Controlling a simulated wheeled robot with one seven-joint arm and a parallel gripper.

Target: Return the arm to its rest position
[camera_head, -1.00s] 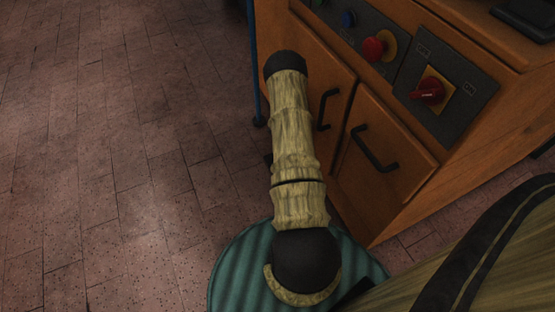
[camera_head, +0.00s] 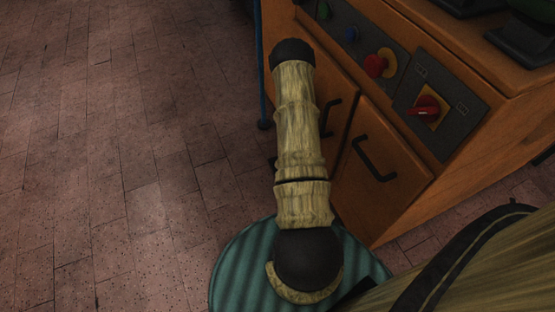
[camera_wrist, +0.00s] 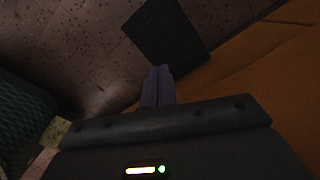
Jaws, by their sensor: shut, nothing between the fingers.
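In the head view my arm hangs below the camera, in front of a wooden cabinet, and its links hide part of the left door. My gripper is not visible there. In the wrist view my gripper (camera_wrist: 157,86) shows with its two dark fingers together, shut and empty. An orange-brown wooden surface (camera_wrist: 262,82) fills the right side of that view, beside the fingers and apart from them as far as I can tell. A dark flat panel (camera_wrist: 165,32) lies beyond the fingertips; I cannot tell what it is.
The wooden cabinet (camera_head: 440,200) stands at right, with black door handles (camera_head: 372,160). A thin blue leg (camera_head: 261,80) stands behind my arm. Tiled floor (camera_head: 110,150) at left is clear.

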